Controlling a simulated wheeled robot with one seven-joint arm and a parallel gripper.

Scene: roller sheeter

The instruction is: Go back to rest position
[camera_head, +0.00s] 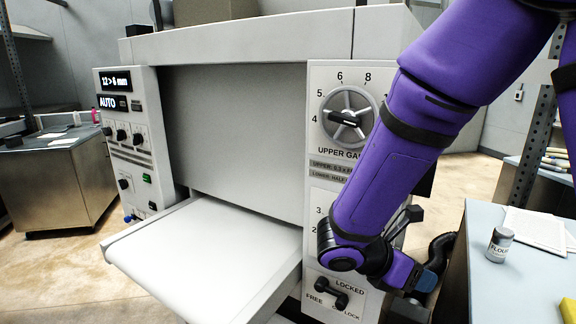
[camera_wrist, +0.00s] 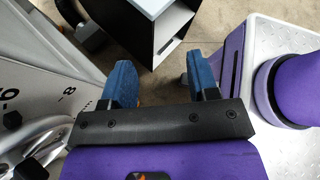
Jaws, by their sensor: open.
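The white roller sheeter (camera_head: 235,130) fills the middle of the head view. Its upper gap handwheel (camera_head: 350,118) is on the right-hand panel, and a black lock lever (camera_head: 332,292) sits low between the FREE and LOCKED marks. My purple arm hangs in front of that panel and hides part of it, including most of the lower dial. My gripper (camera_head: 424,283) points down and right beside the panel. In the wrist view its two blue fingers (camera_wrist: 163,80) are apart with nothing between them. The sheeter's panel (camera_wrist: 50,60) with its dial numbers shows at left there.
A grey table (camera_head: 510,275) with a flour jar (camera_head: 499,245) and papers (camera_head: 535,228) stands at right, close to my gripper. The sheeter's white belt table (camera_head: 205,255) sticks out at the front. A metal cabinet (camera_head: 55,185) stands at left, with open floor between.

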